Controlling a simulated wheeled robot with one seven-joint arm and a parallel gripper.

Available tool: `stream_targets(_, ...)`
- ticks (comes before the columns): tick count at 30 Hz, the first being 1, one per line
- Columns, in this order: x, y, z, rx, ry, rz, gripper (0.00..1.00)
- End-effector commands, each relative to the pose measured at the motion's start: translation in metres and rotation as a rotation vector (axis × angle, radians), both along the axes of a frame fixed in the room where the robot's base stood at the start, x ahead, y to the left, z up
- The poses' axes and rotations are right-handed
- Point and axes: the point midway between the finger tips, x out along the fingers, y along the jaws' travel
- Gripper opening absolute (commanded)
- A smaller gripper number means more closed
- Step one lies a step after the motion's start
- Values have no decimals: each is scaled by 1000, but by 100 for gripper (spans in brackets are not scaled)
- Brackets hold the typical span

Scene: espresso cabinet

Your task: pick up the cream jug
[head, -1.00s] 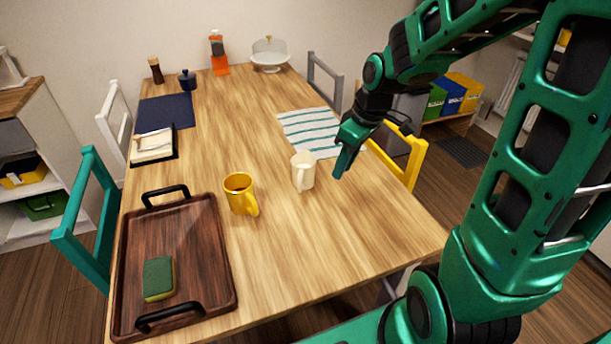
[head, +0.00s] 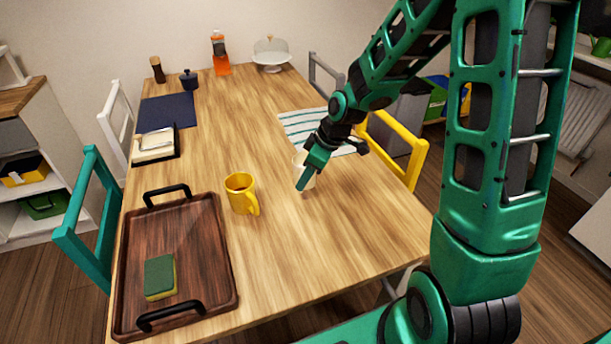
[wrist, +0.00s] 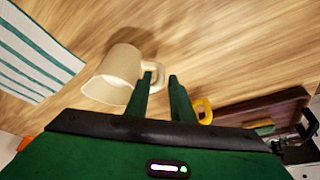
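The cream jug (wrist: 117,73) stands on the wooden table, with its handle (wrist: 154,75) toward my fingers in the wrist view. In the head view the jug (head: 299,160) is mostly hidden behind my gripper (head: 303,184). In the wrist view my gripper (wrist: 164,85) is open, its two green fingers apart. The left fingertip is at the handle in the picture, and the right one is clear of it. I cannot tell whether the finger touches the handle.
A yellow mug (head: 240,192) stands left of the jug. A dark wooden tray (head: 215,250) holds a sponge (head: 159,277) at the near left. A striped cloth (head: 297,124) lies behind the jug. The table's near right part is clear.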

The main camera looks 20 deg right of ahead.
Motion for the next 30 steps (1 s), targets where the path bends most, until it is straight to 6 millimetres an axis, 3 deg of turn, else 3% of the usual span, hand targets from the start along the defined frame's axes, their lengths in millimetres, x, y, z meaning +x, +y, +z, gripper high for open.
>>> stream_targets(9, 8, 10, -37, 1, 3, 0, 22)
stream_targets(19, 11, 12, -42, 0, 0, -1, 22)
stream_targets(23, 11, 11, -42, 0, 0, -1, 0)
stream_targets(30, 11, 11, -41, 0, 0, -1, 0)
